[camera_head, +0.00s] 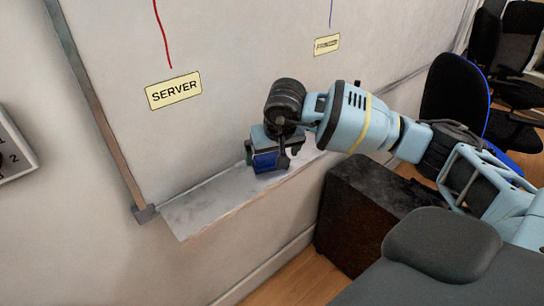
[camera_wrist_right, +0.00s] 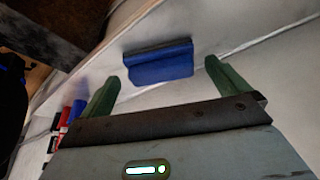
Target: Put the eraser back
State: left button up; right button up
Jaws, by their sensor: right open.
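The eraser (camera_head: 266,162) is blue with a dark strip and rests on the pale ledge (camera_head: 200,205) under the whiteboard. My right gripper (camera_head: 271,151) is just above it, pointing down, and partly hides it in the head view. In the right wrist view the eraser (camera_wrist_right: 160,66) lies ahead of the gap between the two green fingertips. The fingers (camera_wrist_right: 161,70) are apart, with nothing held; a gap shows on each side of the eraser. My left gripper is not in view.
Red and blue markers (camera_wrist_right: 73,113) lie further along the ledge in the right wrist view. A dark box-like cabinet (camera_head: 350,215) stands on the floor below my right arm. Office chairs (camera_head: 455,95) are at the right. The ledge's left end is clear.

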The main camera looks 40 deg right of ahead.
jog(key=v, duration=1)
